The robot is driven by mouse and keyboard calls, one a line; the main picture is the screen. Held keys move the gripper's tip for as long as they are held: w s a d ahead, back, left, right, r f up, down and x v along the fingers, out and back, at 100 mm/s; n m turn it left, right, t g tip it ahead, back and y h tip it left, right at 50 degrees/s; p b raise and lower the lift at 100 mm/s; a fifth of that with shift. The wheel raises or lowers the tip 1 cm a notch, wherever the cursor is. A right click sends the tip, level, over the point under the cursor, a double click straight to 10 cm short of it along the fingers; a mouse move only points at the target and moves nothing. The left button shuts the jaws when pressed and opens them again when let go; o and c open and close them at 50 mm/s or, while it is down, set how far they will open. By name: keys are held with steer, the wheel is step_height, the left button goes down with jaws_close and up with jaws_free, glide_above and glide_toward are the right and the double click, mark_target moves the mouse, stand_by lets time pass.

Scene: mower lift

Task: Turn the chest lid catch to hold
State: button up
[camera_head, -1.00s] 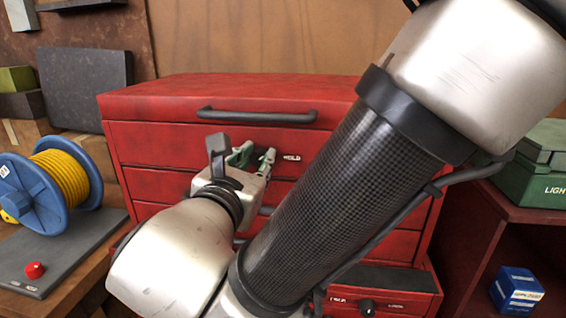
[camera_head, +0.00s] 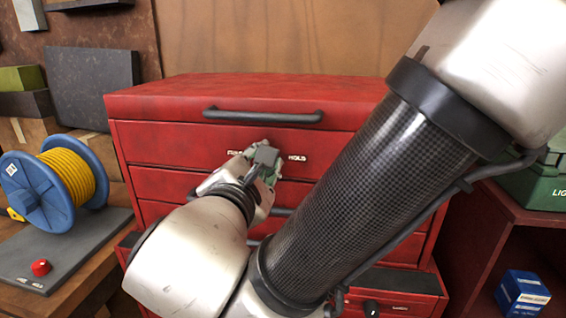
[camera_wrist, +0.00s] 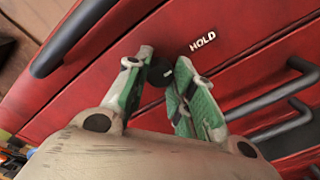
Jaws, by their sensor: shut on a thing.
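The lid catch, a small dark knob (camera_wrist: 160,74), sits on the chest front beside the white HOLD label (camera_wrist: 203,42). The label also shows in the head view (camera_head: 297,158), with another label partly hidden to its left. My gripper (camera_wrist: 161,82) has green-padded fingers on either side of the knob and is shut on it. In the head view my gripper (camera_head: 266,172) hides the knob.
A blue reel (camera_head: 50,190) with yellow cable stands at left on a grey board with a red knob (camera_head: 41,267). A blue box (camera_head: 522,292) sits in the red shelf at right. Black drawer handles (camera_wrist: 270,98) stick out near my gripper.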

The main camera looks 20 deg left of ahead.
stand_by(0.4)
steer(key=o, duration=1.1)
steer(key=shift+c, duration=0.2)
steer(key=s+d, duration=0.1)
steer(key=s, duration=1.1)
steer(key=shift+d+r, duration=0.15)
steer(key=shift+r, duration=0.2)
